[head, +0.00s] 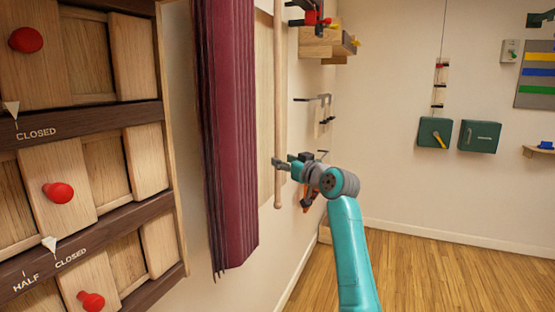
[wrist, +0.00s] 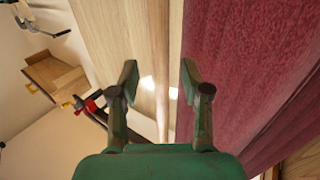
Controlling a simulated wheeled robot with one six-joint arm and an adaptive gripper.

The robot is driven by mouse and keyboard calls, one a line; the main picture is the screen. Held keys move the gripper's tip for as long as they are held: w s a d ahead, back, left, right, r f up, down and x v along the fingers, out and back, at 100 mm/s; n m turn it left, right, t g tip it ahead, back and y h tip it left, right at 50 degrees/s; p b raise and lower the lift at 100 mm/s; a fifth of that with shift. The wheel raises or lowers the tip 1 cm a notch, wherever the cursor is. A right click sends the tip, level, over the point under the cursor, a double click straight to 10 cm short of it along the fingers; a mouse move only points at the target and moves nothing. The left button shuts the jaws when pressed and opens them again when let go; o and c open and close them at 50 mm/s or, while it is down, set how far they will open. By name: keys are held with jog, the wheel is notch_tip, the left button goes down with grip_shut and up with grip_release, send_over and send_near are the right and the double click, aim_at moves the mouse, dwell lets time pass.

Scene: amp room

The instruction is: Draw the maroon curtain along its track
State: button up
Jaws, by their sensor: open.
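The maroon curtain (head: 232,130) hangs bunched in narrow folds on the left wall. A pale wooden rod (head: 279,90) hangs upright just right of it. My gripper (head: 284,164) is at the rod's lower part, a little above its bottom end. In the wrist view, my gripper (wrist: 160,82) is open, with one finger on each side of the rod (wrist: 161,45). The curtain (wrist: 235,60) fills the right side, close to the right finger. I cannot tell whether either finger touches the rod. The curtain's track is out of view.
A wooden panel rack with red knobs (head: 58,192) stands at the left. Wall hooks (head: 318,100) and a small wooden shelf (head: 325,42) are beyond the rod. Green boxes (head: 435,132) hang on the far wall. The wooden floor (head: 450,260) at the right is clear.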

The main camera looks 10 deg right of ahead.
jog(key=shift+x, duration=2.1)
grip_shut()
